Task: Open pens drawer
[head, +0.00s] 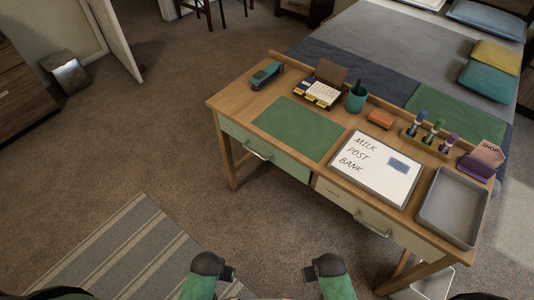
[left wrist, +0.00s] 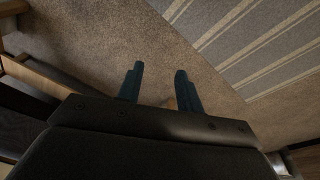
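The wooden desk (head: 232,100) has two drawer fronts facing me. The left drawer (head: 285,163) is pale green with a metal bar handle (head: 257,152). The right drawer (head: 400,232) is cream with a bar handle (head: 371,224) and a small label (head: 333,192) at its left, too small to read surely. Both look shut. My left gripper (head: 229,273) is low in the head view, apart from the desk; in the left wrist view its two fingers (left wrist: 158,88) stand apart with nothing between them. My right gripper (head: 308,273) is low at the middle, also away from the desk; its fingers are unclear.
The desktop holds a green mat (head: 298,128), a whiteboard (head: 368,170), a grey tray (head: 453,207), a teal cup (head: 356,98), an orange block (head: 380,119) and a marker rack (head: 425,145). A bed stands behind. A white bin (head: 430,287) is under the desk's right end.

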